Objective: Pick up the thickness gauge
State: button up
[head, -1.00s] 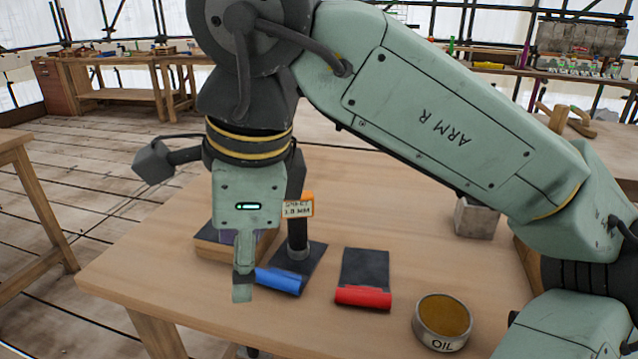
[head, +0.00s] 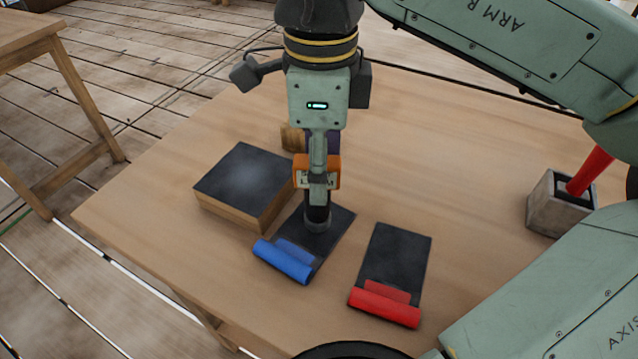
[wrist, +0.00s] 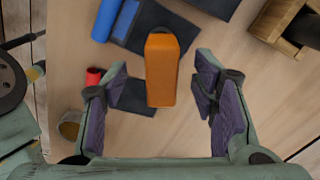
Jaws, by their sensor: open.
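The thickness gauge, as I take it, is an orange-topped block (head: 333,172) on a dark upright stem (head: 317,213). It stands on the dark sheet (head: 335,218) with the blue roll at its edge. In the wrist view the gauge's orange top (wrist: 161,70) lies between my spread fingers, with a gap on both sides. My gripper (wrist: 162,95) is open and not closed on anything. In the head view my gripper (head: 318,180) is right at the orange top and hides part of it.
A wooden block with a dark top (head: 245,180) stands close on the left. A dark sheet with a red roll (head: 385,306) lies to the right. A grey block holding a red rod (head: 560,203) stands farther right. The tabletop between is clear.

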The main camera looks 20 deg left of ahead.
jog(key=f, duration=0.6)
jog(key=shift+a+f+p, duration=0.2)
jog(key=shift+f+p, duration=0.1)
jog(key=shift+p, duration=0.1)
grip_shut()
dwell(0.4)
